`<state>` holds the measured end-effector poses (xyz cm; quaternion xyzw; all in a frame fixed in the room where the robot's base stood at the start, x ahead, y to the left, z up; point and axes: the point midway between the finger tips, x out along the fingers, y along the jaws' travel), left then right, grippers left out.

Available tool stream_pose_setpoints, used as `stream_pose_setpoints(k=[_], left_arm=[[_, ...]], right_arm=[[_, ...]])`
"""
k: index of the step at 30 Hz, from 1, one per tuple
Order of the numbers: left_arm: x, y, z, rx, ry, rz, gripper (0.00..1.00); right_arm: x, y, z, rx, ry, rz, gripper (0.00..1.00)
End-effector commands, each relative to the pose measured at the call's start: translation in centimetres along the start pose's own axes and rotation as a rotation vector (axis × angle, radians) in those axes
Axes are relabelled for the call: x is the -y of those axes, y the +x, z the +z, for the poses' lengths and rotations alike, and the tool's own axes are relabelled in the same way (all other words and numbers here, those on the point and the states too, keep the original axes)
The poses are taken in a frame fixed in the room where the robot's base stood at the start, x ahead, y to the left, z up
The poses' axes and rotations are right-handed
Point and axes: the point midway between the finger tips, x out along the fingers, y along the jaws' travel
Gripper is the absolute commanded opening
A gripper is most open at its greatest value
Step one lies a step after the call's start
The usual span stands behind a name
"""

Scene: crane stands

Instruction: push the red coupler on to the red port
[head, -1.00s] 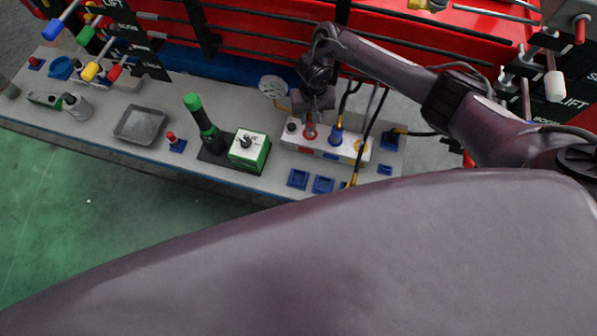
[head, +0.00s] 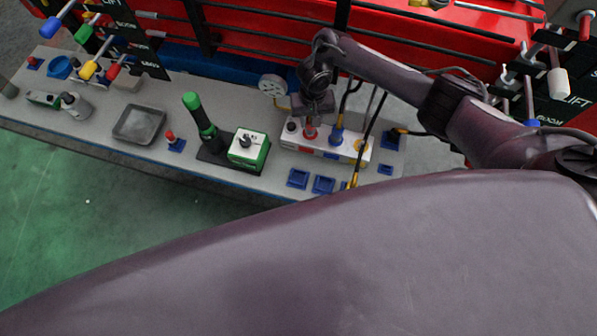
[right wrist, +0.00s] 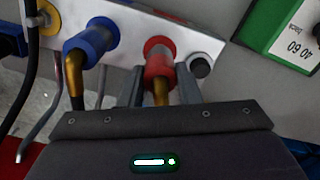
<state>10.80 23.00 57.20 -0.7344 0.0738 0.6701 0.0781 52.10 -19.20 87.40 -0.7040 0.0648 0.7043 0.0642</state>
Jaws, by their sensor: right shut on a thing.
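The red coupler (right wrist: 158,62) stands at the red port position on the white port block (right wrist: 125,22). It also shows in the head view (head: 310,133), just below my right gripper (head: 311,117). In the right wrist view, the two fingers of my right gripper (right wrist: 161,88) are shut on the coupler from both sides, with a brass hose end between them. The red port itself is hidden under the coupler, and I cannot tell whether any gap is left between them. My left gripper is not in view.
A blue coupler (right wrist: 90,42) with its hose stands beside the red one. A dark round cap (right wrist: 200,66) sits close on the other side. A green and white box (head: 249,150) and a green-handled lever (head: 202,122) stand to the left. Dark hoses hang close to the right.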

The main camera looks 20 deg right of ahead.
Motion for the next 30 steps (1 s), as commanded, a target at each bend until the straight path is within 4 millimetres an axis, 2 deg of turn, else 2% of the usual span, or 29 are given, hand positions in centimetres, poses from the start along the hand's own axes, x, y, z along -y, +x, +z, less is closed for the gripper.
stream_pose_setpoints(k=[8,9,14,30], left_arm=[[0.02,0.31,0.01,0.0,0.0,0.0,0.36],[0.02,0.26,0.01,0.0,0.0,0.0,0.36],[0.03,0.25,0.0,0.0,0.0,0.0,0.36],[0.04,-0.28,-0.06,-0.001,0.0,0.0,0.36]], right_arm=[[-0.01,0.67,0.01,0.001,0.001,0.0,0.05],[-0.01,0.6,-0.01,0.0,0.001,0.0,0.34],[-0.01,0.58,-0.01,0.0,0.001,0.0,0.55],[-0.03,0.12,0.0,0.0,0.001,0.0,0.56]])
